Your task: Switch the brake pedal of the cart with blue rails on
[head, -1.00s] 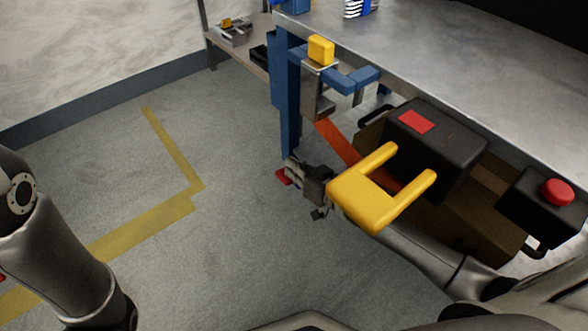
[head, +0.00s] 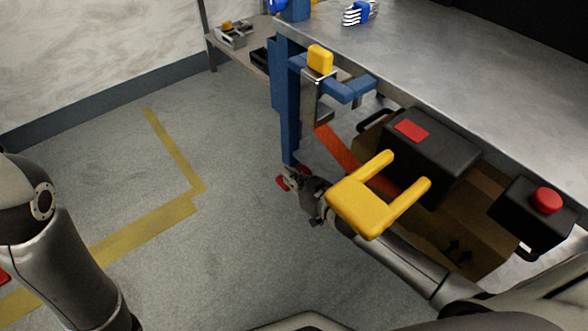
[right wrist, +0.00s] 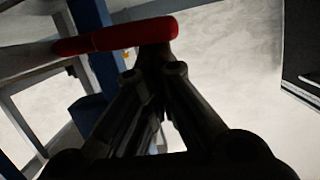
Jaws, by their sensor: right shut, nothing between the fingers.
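The cart with blue rails is in the head view, its blue upright (head: 288,110) standing beside the steel top. A small red pedal (head: 282,184) shows low by the foot of that upright. In the right wrist view a red bar-shaped pedal (right wrist: 120,36) lies across the picture just beyond the fingertips. My right gripper (head: 298,188) is shut and empty, close beside the red pedal; its fingers also show in the right wrist view (right wrist: 152,68). I cannot tell whether they touch the pedal. My left arm shows at the left, but its gripper is out of view.
A yellow U-shaped piece (head: 370,198) stands out above my right forearm. A black box with a red patch (head: 411,131) and one with a red button (head: 546,200) hang under the steel top (head: 450,80). A cardboard box (head: 465,225) is below. Floor at left is clear.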

